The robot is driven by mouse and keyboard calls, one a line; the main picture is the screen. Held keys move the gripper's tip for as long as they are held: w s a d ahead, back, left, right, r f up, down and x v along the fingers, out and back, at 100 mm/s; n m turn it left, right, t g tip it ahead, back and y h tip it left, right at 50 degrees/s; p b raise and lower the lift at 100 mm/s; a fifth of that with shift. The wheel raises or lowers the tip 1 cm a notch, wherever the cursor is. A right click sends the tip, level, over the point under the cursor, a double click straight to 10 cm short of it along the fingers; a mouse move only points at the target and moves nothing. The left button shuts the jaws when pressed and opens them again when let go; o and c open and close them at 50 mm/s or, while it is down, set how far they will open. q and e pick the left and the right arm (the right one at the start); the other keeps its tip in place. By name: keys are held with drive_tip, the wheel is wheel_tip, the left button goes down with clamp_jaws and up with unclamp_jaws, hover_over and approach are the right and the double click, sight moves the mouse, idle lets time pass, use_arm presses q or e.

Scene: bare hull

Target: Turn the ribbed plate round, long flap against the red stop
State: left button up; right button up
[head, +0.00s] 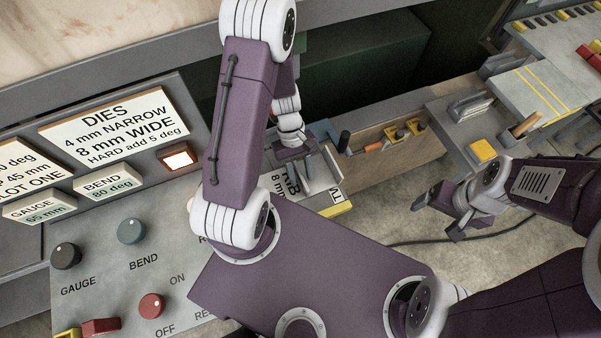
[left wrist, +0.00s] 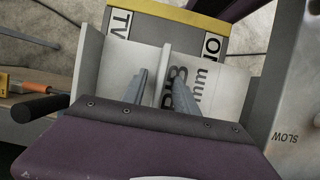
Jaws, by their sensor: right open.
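The ribbed plate (left wrist: 215,80) is pale metal with dark lettering and a thin upright rib (left wrist: 164,72). A raised flap (left wrist: 88,62) stands along its left side in the left wrist view. In the head view the plate (head: 316,175) is partly hidden by my left arm. My left gripper (left wrist: 160,78) reaches down over the plate, its two fingers on either side of the rib, with a gap showing on the left. It also shows in the head view (head: 303,168). My right gripper (head: 444,212) is open and empty, well right of the plate. I cannot make out the red stop.
A bed with a yellow edge (left wrist: 182,14) lies beyond the plate. A grey panel marked SLOW (left wrist: 293,105) stands close on the right. A tool board (head: 390,150) and a bench with a yellow block (head: 482,151) are at right. A control panel (head: 110,270) is at left.

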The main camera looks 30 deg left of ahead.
use_arm(q)
drive_tip(key=v, duration=0.9)
idle(0.5)
